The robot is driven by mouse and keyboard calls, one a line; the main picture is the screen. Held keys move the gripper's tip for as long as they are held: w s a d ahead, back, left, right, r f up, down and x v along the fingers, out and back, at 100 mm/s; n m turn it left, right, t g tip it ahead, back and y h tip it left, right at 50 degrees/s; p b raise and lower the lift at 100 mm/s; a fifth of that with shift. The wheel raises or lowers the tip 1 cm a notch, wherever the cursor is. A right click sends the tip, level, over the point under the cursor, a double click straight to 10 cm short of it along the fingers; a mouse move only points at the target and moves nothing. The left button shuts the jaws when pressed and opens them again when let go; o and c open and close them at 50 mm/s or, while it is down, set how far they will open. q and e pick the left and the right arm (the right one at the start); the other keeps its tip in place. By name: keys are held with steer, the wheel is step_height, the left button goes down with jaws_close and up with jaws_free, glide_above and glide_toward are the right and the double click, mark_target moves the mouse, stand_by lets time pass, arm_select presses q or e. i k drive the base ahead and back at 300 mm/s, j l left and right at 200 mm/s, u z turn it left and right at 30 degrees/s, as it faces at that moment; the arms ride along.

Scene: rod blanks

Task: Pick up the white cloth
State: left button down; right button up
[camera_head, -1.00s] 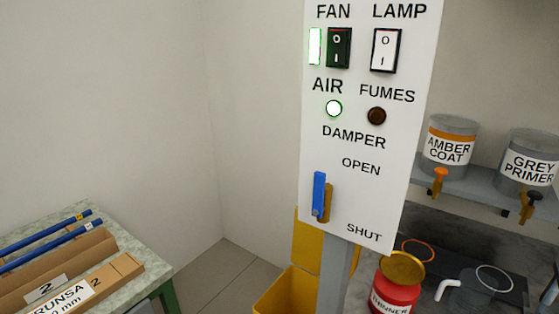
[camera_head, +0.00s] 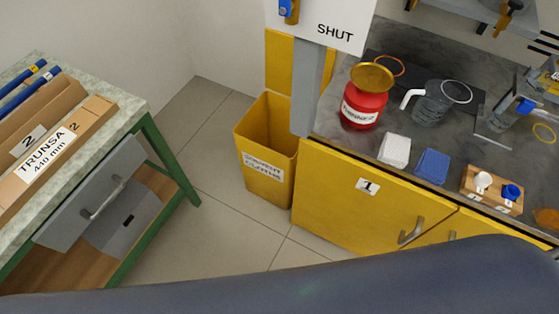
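The white cloth (camera_head: 395,150) is a small folded square lying on the dark grey worktop, near its front edge. A blue cloth (camera_head: 432,166) of similar size lies just to its right, with a small gap between them. Neither gripper shows in the head view, so I cannot see whether they are open or shut.
A red thinner can (camera_head: 363,106) stands behind and left of the white cloth, with a clear jug (camera_head: 433,105) behind it. A wooden block with white and blue knobs (camera_head: 491,190) sits to the right. A yellow bin (camera_head: 265,150) stands left of the yellow cabinet (camera_head: 340,210).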

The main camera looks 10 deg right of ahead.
mark_target(394, 151)
steer(key=k+j+z, duration=0.1)
steer(key=z, duration=1.1)
steer(key=k+l, duration=0.05)
